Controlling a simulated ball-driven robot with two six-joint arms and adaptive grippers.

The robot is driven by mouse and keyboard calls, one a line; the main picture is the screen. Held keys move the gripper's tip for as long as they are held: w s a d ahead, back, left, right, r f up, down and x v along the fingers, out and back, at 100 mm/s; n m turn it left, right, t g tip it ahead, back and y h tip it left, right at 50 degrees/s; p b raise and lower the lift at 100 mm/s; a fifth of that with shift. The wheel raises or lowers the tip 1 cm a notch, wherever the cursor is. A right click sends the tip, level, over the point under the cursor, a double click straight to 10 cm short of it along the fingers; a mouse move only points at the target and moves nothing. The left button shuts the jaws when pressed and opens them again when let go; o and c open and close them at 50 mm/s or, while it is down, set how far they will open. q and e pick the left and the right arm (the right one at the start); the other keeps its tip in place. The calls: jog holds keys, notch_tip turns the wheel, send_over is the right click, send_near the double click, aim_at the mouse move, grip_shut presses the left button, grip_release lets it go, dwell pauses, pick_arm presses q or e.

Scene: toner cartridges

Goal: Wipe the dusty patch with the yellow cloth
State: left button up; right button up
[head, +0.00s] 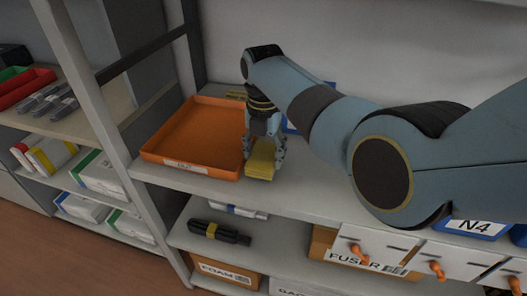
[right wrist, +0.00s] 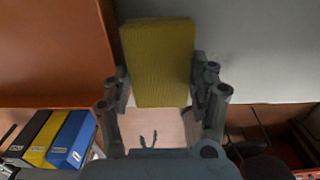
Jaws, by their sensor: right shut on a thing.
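The yellow cloth (head: 261,160) is a folded block at the front of the middle shelf (head: 320,182), just right of the orange tray. My right gripper (head: 265,148) points down with its fingers shut on the cloth. In the right wrist view the cloth (right wrist: 158,62) sits between the two fingers (right wrist: 160,90). It is at or close above the shelf surface; I cannot tell if it touches. I cannot make out the dusty patch; the arm and cloth cover part of the shelf. My left gripper is not in view.
The orange tray (head: 158,157) stands close left of the gripper. A blue bin (head: 478,228) marked N4 is at the right. A black cartridge (head: 222,234) lies on the shelf below, above a FOAM box (head: 222,274).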

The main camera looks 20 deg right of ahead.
jog(key=shift+f, duration=0.45)
jog(key=shift+d, duration=0.1)
